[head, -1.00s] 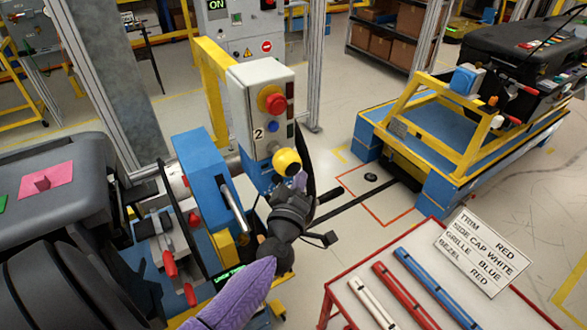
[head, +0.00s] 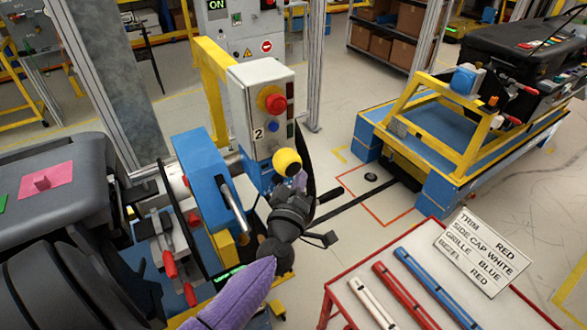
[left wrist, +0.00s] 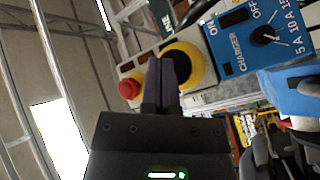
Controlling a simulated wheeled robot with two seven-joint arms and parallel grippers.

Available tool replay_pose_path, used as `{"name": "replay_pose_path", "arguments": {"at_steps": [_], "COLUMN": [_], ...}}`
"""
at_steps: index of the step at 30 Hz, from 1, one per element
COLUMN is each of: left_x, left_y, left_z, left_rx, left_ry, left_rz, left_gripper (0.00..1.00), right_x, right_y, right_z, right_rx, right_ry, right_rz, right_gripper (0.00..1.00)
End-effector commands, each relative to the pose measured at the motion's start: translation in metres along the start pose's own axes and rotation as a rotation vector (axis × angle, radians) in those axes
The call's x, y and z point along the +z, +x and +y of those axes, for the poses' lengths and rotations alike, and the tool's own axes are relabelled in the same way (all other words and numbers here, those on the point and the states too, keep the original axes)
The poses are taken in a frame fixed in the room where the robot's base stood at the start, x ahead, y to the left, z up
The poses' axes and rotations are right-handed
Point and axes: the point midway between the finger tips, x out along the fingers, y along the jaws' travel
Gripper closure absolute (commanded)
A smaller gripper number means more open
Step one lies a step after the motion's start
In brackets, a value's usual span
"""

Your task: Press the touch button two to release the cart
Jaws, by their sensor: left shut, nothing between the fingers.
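The grey control box marked 2 (head: 258,134) stands upright on a post in the middle of the head view. It has a red button on a yellow base (head: 273,102), a small blue button (head: 273,126) and a round yellow touch button (head: 287,161) low down. My left gripper (head: 298,178) is at the yellow touch button, shut and empty. In the left wrist view its dark fingers (left wrist: 162,84) overlap the yellow button housing with its dark centre (left wrist: 186,62). I cannot tell whether the tips touch it. My right gripper is not in view.
A blue cart with a yellow frame (head: 457,150) stands at the right. A red-edged table (head: 335,302) with coloured bars and a label card (head: 482,251) is at the lower right. A blue charger panel (left wrist: 262,35) shows in the left wrist view.

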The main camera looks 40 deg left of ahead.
Motion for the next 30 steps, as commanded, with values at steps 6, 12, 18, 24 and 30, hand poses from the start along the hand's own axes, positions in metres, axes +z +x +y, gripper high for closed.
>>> {"name": "replay_pose_path", "arguments": {"at_steps": [6,12,18,24,30], "left_x": [0.0000,-0.0007,-0.0048,-0.0046,-0.0049], "left_y": [0.0000,0.0009,0.0059,0.0060,0.0064], "left_z": [0.0000,-0.0006,-0.0036,-0.0041,-0.0046], "left_rx": [0.000,0.000,0.001,0.000,0.000], "left_ry": [0.000,0.000,0.000,0.000,0.000], "left_rz": [0.000,0.000,0.000,0.000,0.000], "left_gripper": [1.00,1.00,1.00,1.00,1.00], "right_x": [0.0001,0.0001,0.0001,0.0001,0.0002], "right_y": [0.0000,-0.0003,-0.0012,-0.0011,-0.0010], "right_z": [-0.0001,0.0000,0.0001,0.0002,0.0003], "right_rx": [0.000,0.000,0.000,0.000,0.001], "right_ry": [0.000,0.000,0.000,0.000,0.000], "right_rz": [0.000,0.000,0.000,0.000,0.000], "right_gripper": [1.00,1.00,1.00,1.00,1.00]}}
